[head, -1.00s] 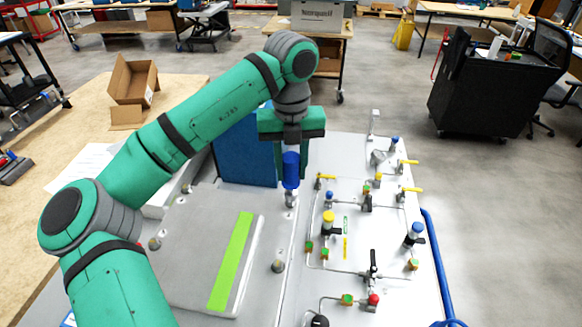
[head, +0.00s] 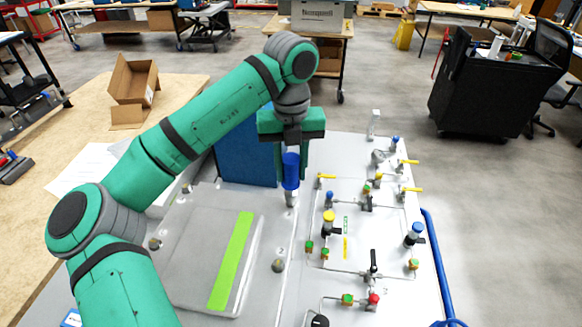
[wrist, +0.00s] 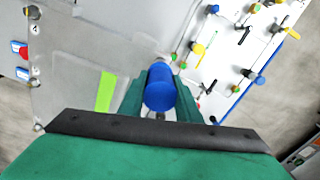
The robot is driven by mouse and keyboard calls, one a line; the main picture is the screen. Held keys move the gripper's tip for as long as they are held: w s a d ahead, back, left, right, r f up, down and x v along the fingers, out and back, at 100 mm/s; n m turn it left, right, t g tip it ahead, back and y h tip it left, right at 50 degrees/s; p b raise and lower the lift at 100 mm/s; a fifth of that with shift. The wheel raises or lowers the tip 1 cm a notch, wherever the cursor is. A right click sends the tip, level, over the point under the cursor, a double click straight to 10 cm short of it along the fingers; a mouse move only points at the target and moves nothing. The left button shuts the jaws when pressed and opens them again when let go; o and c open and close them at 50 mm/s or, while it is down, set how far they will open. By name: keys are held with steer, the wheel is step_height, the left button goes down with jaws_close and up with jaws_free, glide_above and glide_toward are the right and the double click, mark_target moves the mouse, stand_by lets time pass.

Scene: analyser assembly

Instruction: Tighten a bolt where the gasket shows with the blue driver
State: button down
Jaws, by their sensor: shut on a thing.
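My gripper (head: 290,165) is shut on the blue driver (head: 291,172), which hangs upright with its grey socket end (head: 291,198) pointing down. The driver's blue end (wrist: 160,90) also shows between the fingers in the wrist view. The socket end is over the upper right corner of the grey cover plate (head: 190,262), at or just above a bolt; I cannot tell whether they touch. Another bolt (head: 278,265) stands at the plate's lower right, and one (head: 154,244) at its left edge. A bright green strip (head: 231,262) shows along the plate's right side. Whether it is gasket I cannot tell.
A white panel (head: 385,222) with thin pipes, yellow-handled valves and coloured knobs lies right of the plate. A blue box (head: 243,150) stands behind the driver. An open cardboard box (head: 134,82) is on the wooden table at left.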

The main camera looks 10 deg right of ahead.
steer(key=shift+f, duration=0.9)
stand_by(0.4)
steer(key=c, duration=2.2)
jaws_free()
jaws_close()
steer(key=m, duration=0.8)
steer(key=o, duration=0.8)
jaws_free()
steer(key=shift+c, duration=0.2)
